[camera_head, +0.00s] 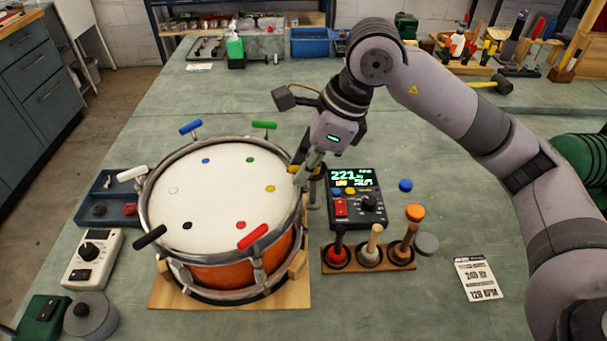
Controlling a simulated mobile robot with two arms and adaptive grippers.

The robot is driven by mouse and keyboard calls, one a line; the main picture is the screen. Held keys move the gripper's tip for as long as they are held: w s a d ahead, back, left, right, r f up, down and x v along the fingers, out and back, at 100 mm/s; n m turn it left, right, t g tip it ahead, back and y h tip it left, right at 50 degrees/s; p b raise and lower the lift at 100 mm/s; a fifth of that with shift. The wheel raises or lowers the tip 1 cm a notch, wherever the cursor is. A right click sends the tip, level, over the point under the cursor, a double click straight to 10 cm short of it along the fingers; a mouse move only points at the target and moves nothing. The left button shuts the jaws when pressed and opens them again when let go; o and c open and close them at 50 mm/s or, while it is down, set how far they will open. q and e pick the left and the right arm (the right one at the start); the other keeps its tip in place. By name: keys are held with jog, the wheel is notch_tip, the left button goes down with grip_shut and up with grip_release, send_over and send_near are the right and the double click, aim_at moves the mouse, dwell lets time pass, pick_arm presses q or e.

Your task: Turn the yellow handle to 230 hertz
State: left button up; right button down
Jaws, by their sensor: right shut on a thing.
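The drum (212,190) has a white head and an orange shell, with coloured handles around its rim. My right gripper (304,176) is at the drum's right edge, shut on the yellow handle (295,169); the fingers hide most of that handle. A yellow dot (270,189) marks the head beside it. The tuner (356,197) stands right of the drum, and its green display (353,177) reads 221, with smaller text below that I cannot read surely. My left gripper is not in view.
Blue (190,127), green (264,125), red (252,236), black (149,237) and white (132,173) handles stick out around the rim. A rack (341,268) of mallets stands close in front of the tuner. A printed card (478,279) lies at right. The bench behind the drum is mostly clear.

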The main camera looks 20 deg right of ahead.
jog(key=shift+r+n, duration=0.1)
jog(key=shift+n, duration=0.2)
jog(key=c, duration=1.7)
grip_release()
jog(key=v, duration=1.2)
